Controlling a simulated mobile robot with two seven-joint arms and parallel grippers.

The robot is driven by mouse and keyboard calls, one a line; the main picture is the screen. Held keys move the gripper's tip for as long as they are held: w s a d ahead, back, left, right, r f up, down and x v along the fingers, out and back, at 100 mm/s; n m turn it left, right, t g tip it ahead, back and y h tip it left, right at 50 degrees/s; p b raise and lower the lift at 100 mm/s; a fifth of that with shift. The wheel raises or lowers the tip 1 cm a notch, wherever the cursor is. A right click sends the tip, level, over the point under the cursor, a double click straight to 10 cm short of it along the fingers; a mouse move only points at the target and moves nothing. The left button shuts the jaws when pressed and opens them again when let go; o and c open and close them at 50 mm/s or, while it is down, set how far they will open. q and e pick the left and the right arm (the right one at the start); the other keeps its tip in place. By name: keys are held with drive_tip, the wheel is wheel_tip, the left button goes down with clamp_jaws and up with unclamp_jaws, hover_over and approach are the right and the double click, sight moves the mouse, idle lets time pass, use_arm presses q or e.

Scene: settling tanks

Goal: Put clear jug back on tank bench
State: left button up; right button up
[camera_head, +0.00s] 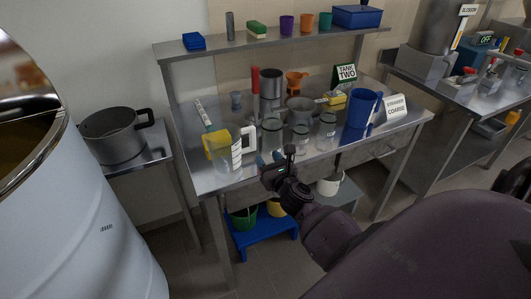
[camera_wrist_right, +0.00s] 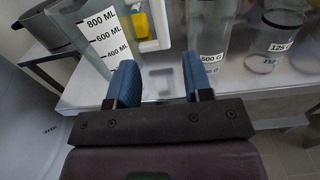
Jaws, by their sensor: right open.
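The clear jug (camera_head: 224,160) stands upright at the front left of the steel tank bench (camera_head: 205,182), with its white handle turned to the right. In the right wrist view the jug (camera_wrist_right: 103,38), marked in ML, is at upper left, beyond my left-hand finger. My right gripper (camera_head: 271,160) is at the bench's front edge, just right of the jug. Its blue fingers (camera_wrist_right: 160,82) are apart with nothing between them. The handle is beyond the gap, and I see no contact. My left gripper is not in view.
Several glass jars (camera_head: 271,137) stand right of the jug, close to the gripper. A blue pitcher (camera_head: 361,110) and a COARSE sign (camera_head: 396,106) are farther right. A grey pot (camera_head: 113,135) sits on a left side table. A small bare patch lies behind the fingers.

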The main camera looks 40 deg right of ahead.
drive_tip(key=s+a+f+m+g+y, duration=0.1)
drive_tip(key=s+a+f+m+g, duration=0.1)
drive_tip(key=s+a+f+m, duration=0.2)
drive_tip(key=s+a+f+m+g+y, duration=0.1)
drive_tip(key=s+a+f+m, duration=0.3)
drive_tip(key=s+m, duration=0.7)
drive_tip(key=s+a+f+m+g+y, duration=0.1)
drive_tip(key=s+a+f+m+g, duration=0.2)
drive_tip(key=m, duration=1.4)
drive_tip(key=s+a+f, duration=0.1)
drive_tip(key=s+f, duration=0.1)
drive_tip(key=s, duration=0.2)
drive_tip(key=shift+s+a+y, duration=0.3)
drive_tip(key=shift+a+y, duration=0.1)
drive_tip(key=shift+f, duration=0.1)
